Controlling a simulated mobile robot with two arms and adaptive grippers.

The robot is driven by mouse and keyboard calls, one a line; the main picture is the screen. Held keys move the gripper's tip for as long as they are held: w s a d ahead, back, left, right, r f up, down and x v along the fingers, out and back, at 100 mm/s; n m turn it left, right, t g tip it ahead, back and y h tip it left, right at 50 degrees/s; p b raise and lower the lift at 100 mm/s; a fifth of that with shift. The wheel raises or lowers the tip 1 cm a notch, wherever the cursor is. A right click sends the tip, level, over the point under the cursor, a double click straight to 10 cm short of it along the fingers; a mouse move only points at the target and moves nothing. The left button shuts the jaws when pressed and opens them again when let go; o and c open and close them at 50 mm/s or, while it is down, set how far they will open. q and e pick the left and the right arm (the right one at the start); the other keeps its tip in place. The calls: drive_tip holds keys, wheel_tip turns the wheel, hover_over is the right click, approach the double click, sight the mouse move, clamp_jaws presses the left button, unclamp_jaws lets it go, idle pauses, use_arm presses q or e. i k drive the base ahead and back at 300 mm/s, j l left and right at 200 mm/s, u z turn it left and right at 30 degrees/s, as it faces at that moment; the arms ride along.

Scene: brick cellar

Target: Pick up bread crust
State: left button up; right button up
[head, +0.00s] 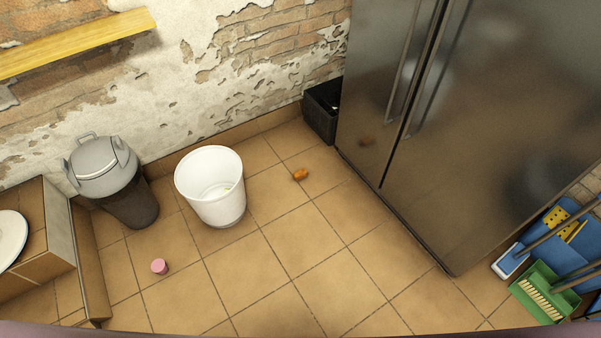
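A small orange-brown piece that looks like the bread crust (300,174) lies on the tiled floor, between the white bucket and the dark fridge. It is apart from both. Neither of my grippers shows in the head view.
A white bucket (214,208) stands left of the crust. A lidded grey bin (133,205) and a pink object (159,266) are further left. A black crate (323,122) sits beside the tall fridge (480,130). Dustpans (545,288) lie at right. The central floor is clear.

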sight(302, 174)
drive_tip(key=i+l+u, duration=0.1)
drive_tip(key=i, duration=0.35)
drive_tip(key=i+l+u, duration=0.1)
drive_tip(key=i+l, duration=0.25)
drive_tip(key=i, duration=0.15)
drive_tip(key=i+l+u, duration=0.15)
drive_tip(key=i, duration=0.3)
drive_tip(key=l, duration=0.1)
